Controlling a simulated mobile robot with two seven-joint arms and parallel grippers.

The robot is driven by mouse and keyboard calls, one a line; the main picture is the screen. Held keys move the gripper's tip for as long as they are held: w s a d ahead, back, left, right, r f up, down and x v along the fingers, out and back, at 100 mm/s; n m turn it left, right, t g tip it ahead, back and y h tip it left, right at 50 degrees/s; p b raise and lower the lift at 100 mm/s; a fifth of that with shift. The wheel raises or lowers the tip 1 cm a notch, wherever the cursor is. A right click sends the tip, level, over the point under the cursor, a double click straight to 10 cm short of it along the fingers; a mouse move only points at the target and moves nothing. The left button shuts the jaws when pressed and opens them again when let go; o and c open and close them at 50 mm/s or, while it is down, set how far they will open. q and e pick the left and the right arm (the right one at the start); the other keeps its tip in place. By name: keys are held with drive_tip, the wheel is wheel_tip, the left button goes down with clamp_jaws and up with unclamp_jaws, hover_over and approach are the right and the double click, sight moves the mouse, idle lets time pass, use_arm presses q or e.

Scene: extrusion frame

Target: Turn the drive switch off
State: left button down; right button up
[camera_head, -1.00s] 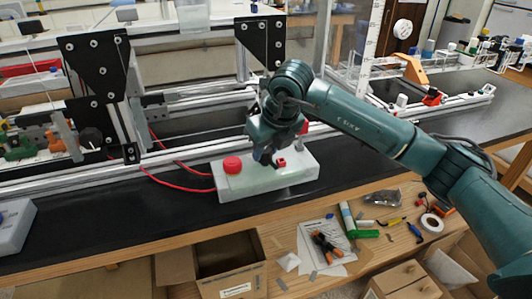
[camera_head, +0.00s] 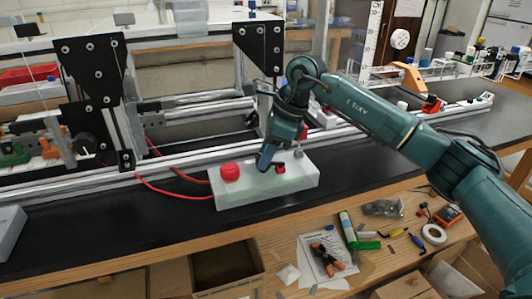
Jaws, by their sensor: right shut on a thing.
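A pale control box (camera_head: 232,197) lies on the black bench top. A round red button (camera_head: 230,172) stands on its left part. A small red switch (camera_head: 281,169), which I take to be the drive switch, sits right of it, with a small metal knob (camera_head: 298,154) farther right. My right gripper (camera_head: 268,160) points down at the box top, its visible fingertip just left of the red switch. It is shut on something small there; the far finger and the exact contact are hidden. Which way the switch is set cannot be told. My left gripper is not in view.
An aluminium extrusion frame with black plates (camera_head: 96,68) stands behind the box. Red cables (camera_head: 172,192) run from the box's left side to the frame. A grey box (camera_head: 8,228) is at the left edge. Tools and papers lie on the lower wooden shelf. The bench right of the box is clear.

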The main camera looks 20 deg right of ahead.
drive_tip(key=shift+w+r+n+g, duration=0.1)
drive_tip(key=shift+n+g, duration=0.3)
drive_tip(key=shift+n, duration=0.7)
drive_tip(key=shift+w+n+g, duration=0.1)
drive_tip(key=shift+n+g, duration=0.3)
drive_tip(key=shift+n, duration=0.7)
drive_tip(key=shift+s, duration=0.1)
drive_tip(key=o, duration=1)
drive_tip(key=v, duration=1.3)
